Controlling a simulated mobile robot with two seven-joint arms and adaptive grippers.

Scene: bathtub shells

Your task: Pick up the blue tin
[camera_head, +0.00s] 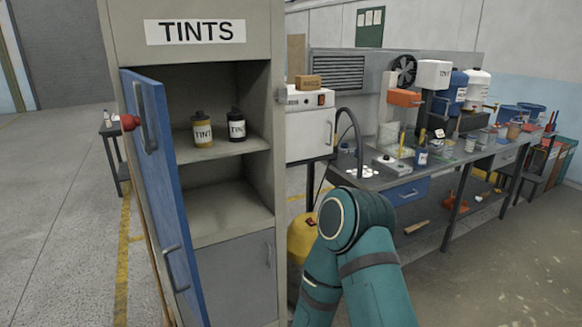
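No tin that is clearly blue shows in the open tints cabinet (262,190). Its upper shelf holds a yellow tint container (202,131) and a black tint container (236,127), both upright and side by side. The lower compartment looks empty where it shows. The open blue door (165,190) may hide part of the left side. A teal arm of mine rises at the bottom centre right, in front of the bench. Neither gripper is in view.
The blue door swings out toward me at the cabinet's left. A workbench (385,180) at the right carries tools, jars, a blue drum (457,90) and blue buckets (515,113). A yellow container (300,240) stands beside the cabinet. The floor at left is largely clear.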

